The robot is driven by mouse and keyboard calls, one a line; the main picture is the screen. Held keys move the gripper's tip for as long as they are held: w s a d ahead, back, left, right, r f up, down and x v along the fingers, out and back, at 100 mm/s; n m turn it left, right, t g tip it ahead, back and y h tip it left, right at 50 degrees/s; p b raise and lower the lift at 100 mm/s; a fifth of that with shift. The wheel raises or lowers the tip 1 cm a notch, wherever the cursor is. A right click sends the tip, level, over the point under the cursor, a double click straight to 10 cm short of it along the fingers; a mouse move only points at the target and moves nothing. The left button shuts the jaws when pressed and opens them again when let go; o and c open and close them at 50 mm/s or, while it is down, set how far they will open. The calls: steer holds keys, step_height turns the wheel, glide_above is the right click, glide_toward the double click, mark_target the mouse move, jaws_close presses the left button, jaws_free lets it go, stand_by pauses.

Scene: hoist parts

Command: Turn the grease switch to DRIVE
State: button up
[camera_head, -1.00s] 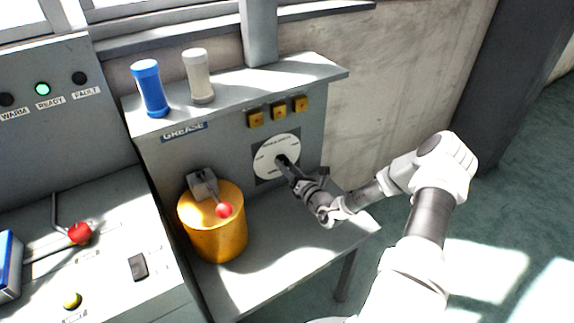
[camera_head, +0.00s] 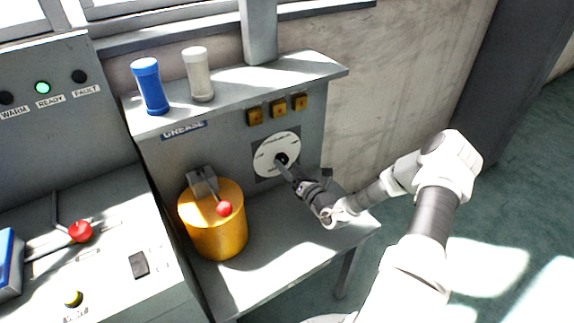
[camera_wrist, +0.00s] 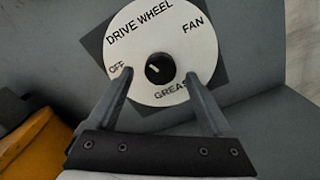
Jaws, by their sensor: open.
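The grease switch is a black round knob (camera_wrist: 160,68) at the centre of a white dial (camera_wrist: 190,50) on the grey panel. The dial reads DRIVE WHEEL at upper left, FAN at right, GREASE at the bottom and OFF at left in the wrist view. A short white mark on the knob points to the upper left, on the OFF side. My gripper (camera_wrist: 158,75) is open and empty, with one finger to each side of the knob and visible gaps between. In the head view my gripper (camera_head: 285,168) is at the dial (camera_head: 277,153) and partly covers its lower part.
A yellow canister (camera_head: 215,225) with a red-knobbed lever stands left of my gripper on the lower shelf. Three yellow square buttons (camera_head: 278,109) sit above the dial. A blue cylinder (camera_head: 150,87) and a beige one (camera_head: 198,75) stand on the top ledge.

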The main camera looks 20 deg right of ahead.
steer(key=s+d+p, duration=0.1)
steer(key=s+d, duration=0.2)
steer(key=s, duration=1.2)
steer(key=shift+s+p, duration=0.35)
steer(key=shift+s, duration=0.05)
